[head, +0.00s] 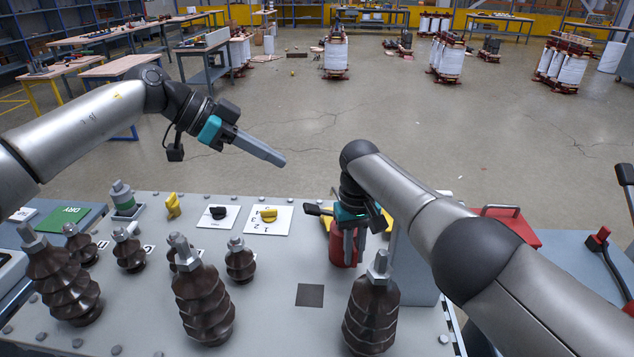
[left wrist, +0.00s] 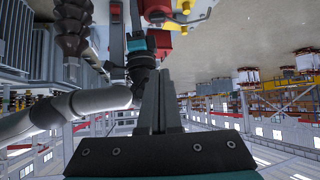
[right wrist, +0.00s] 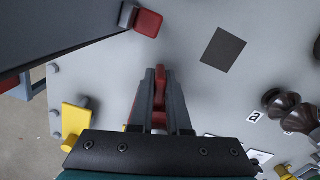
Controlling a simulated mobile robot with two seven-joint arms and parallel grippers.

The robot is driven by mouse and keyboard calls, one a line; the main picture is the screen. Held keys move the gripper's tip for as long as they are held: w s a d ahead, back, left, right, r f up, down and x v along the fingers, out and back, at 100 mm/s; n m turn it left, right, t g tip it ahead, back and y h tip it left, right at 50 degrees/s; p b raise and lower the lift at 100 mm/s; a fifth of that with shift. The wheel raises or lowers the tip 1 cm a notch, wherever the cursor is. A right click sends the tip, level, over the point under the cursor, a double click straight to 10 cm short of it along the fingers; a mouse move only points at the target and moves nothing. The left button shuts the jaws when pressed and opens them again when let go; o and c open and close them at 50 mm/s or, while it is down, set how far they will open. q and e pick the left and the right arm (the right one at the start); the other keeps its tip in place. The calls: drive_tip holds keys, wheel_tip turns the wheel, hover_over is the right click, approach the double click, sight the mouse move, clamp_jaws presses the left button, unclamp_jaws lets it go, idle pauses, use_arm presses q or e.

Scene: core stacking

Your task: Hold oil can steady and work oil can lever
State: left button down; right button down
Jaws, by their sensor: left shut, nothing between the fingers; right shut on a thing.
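The red oil can (head: 336,246) stands on the grey panel top, mostly behind my right gripper. My right gripper (head: 348,262) points down at it, with fingers closed around a red part. In the right wrist view a narrow red part (right wrist: 160,92) shows between the fingers of my right gripper (right wrist: 161,72); I cannot tell whether it is the can's body or its lever. My left gripper (head: 283,161) is shut and empty, raised above the floor beyond the panel, left of the can and apart from it. Its closed fingers (left wrist: 159,85) also show in the left wrist view.
Dark ribbed insulators (head: 203,304) stand on the panel top (head: 262,325), one (head: 371,315) just in front of the can. Two knob switches (head: 268,214) and a dark square (head: 310,295) lie left of it. A red box (head: 505,226) is to the right.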

use_arm(q)
drive_tip(key=shift+a, duration=0.1)
hover_over(306, 205)
drive_tip(key=d, duration=0.2)
drive_tip(key=f, duration=0.6)
drive_tip(key=shift+w+a, duration=0.1)
drive_tip(key=shift+a, duration=0.15)
drive_tip(key=f, duration=0.1)
drive_tip(key=a+f, duration=0.1)
drive_tip(key=f, duration=0.1)
drive_tip(key=shift+f, duration=0.1)
drive_tip(key=shift+a+f, duration=0.2)
drive_tip(key=shift+f, duration=0.15)
drive_tip(key=shift+s, duration=0.2)
